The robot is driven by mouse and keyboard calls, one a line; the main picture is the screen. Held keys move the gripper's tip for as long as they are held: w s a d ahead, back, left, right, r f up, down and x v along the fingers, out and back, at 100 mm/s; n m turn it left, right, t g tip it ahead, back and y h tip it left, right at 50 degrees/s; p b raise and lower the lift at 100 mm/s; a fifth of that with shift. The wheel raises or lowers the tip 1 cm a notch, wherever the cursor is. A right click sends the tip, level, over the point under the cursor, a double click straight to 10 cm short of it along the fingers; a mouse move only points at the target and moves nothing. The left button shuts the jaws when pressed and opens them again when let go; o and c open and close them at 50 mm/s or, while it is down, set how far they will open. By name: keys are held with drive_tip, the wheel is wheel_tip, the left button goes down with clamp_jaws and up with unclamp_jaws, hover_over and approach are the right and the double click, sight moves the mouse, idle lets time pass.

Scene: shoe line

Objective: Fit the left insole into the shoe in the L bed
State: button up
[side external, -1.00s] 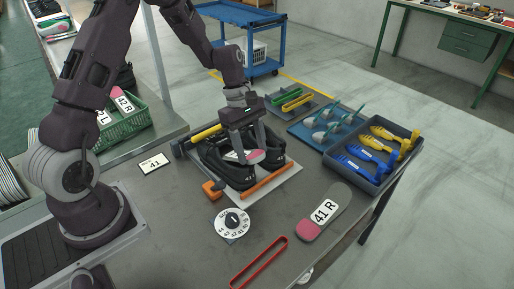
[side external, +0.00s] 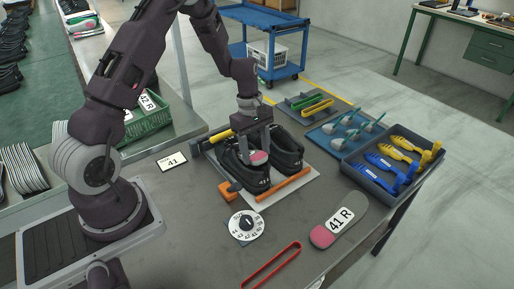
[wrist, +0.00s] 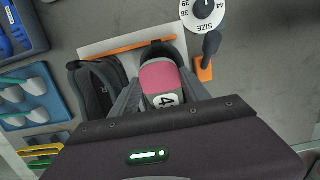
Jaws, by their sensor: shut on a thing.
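My gripper (side external: 257,146) is shut on the left insole, one finger along each side. The insole's pink heel (side external: 258,157) shows at the opening of the left-hand black shoe (side external: 240,172). In the wrist view the insole (wrist: 160,77) has a pink heel and a white label with a "4" partly visible. It lies over the shoe (wrist: 164,48) beside the orange clamp. Its front end is hidden by my gripper body, so I cannot tell how deep it sits. The other black shoe (side external: 288,150) stands alongside and also shows in the wrist view (wrist: 95,88).
The 41 R insole (side external: 340,220) lies on the bench near a red strap (side external: 270,266) and a size dial (side external: 246,225). An orange clamp (side external: 230,191) and orange bar (side external: 285,188) flank the shoes. A tray of shoe trees (side external: 392,165) stands right.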

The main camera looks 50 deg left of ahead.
drive_tip(key=shift+f, duration=0.1)
drive_tip(key=o, duration=1.1)
drive_tip(key=shift+r, duration=1.5)
wheel_tip(320, 180, up, 7)
idle(0.4)
